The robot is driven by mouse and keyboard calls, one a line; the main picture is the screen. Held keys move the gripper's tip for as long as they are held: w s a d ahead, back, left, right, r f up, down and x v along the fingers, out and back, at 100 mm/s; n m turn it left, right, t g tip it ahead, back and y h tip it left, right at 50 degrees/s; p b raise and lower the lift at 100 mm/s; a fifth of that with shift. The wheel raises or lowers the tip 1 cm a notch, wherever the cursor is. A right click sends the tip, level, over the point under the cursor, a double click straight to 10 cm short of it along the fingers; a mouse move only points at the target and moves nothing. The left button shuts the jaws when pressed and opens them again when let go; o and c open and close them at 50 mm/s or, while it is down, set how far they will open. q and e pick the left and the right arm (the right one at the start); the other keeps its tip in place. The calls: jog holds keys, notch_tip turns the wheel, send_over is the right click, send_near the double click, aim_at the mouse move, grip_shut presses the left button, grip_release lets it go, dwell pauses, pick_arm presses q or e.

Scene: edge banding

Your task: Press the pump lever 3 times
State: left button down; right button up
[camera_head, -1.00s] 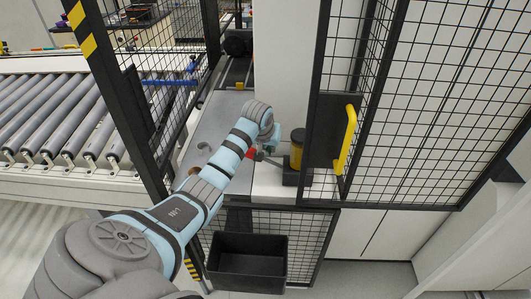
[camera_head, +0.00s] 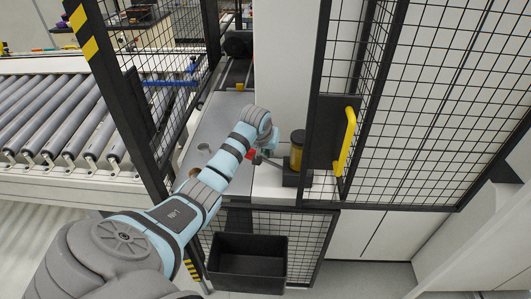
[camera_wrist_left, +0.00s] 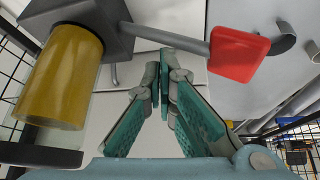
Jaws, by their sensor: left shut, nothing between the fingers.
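The pump has a yellow-filled cylinder (camera_head: 297,150) beside a dark block, on a light ledge inside the fence. It also shows at the left of the left wrist view (camera_wrist_left: 64,75). Its lever is a grey rod (camera_wrist_left: 170,38) from the block to a red paddle (camera_wrist_left: 238,54); the paddle also shows in the head view (camera_head: 251,155). My left gripper (camera_wrist_left: 168,68) is shut and empty, its fingertips close by the rod, between block and paddle. I cannot tell whether they touch it. In the head view my wrist hides most of the gripper. My right gripper is not in view.
A mesh door with a yellow handle (camera_head: 346,140) stands right of the pump. A striped fence post (camera_head: 88,45) and roller conveyor (camera_head: 60,120) are at left. A black bin (camera_head: 248,264) sits below. The grey worktop (camera_head: 205,130) is mostly clear.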

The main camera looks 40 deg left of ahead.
pick_arm(q)
jog(key=shift+s+a+f, duration=0.2)
jog(key=shift+a+f, duration=0.05)
jog(key=shift+f, duration=0.3)
jog(key=shift+s+a+f, duration=0.2)
jog(key=shift+a+f, duration=0.05)
jog(key=shift+f, duration=0.35)
jog(key=shift+s+a+f, duration=0.2)
jog(key=shift+a+f, duration=0.05)
jog(key=shift+f, duration=0.3)
dwell(1.6)
jog(key=shift+r, duration=0.1)
dwell(0.4)
jog(key=shift+w+d+r, duration=0.3)
jog(key=shift+r, duration=0.35)
jog(key=shift+w+d+r, duration=0.3)
jog(key=shift+r, duration=0.3)
jog(key=shift+w+d+r, duration=0.15)
jog(key=shift+d+r, duration=0.15)
jog(key=shift+r, duration=0.4)
jog(key=shift+w+d+r, duration=0.25)
jog(key=shift+d+r, duration=0.05)
jog(key=shift+r, duration=0.45)
jog(key=shift+w+d+r, duration=0.25)
jog(key=shift+d+r, duration=0.1)
jog(key=shift+r, duration=0.35)
jog(key=shift+w+d+r, duration=0.25)
jog(key=shift+d+r, duration=0.05)
jog(key=shift+r, duration=0.45)
